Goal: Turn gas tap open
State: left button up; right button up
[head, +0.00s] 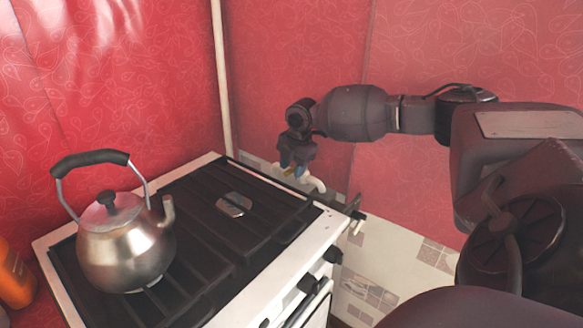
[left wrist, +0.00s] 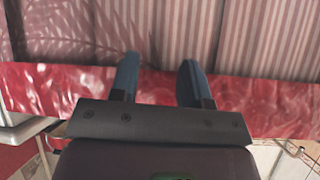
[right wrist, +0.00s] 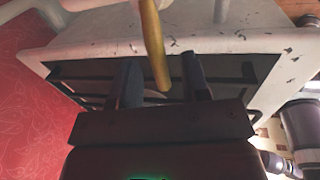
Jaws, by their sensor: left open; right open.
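The gas tap's yellow lever (right wrist: 152,42) shows in the right wrist view, running down between the two fingers of my right gripper (right wrist: 161,68). The fingers are apart, one on each side of it, and I cannot tell whether either touches it. In the head view my right gripper (head: 293,165) points down by the white gas pipe (head: 314,184), beside the stove's back right corner. The tap is mostly hidden there. My left gripper (left wrist: 157,72) shows only in the left wrist view, open and empty in front of a red glossy edge and striped cloth.
The white stove (head: 335,222) with black grates stands close to my right gripper. A steel kettle (head: 125,250) sits on its left part. An orange bottle (head: 14,275) is at the far left. Red patterned walls close off the back.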

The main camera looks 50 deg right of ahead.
grip_shut()
dwell(0.3)
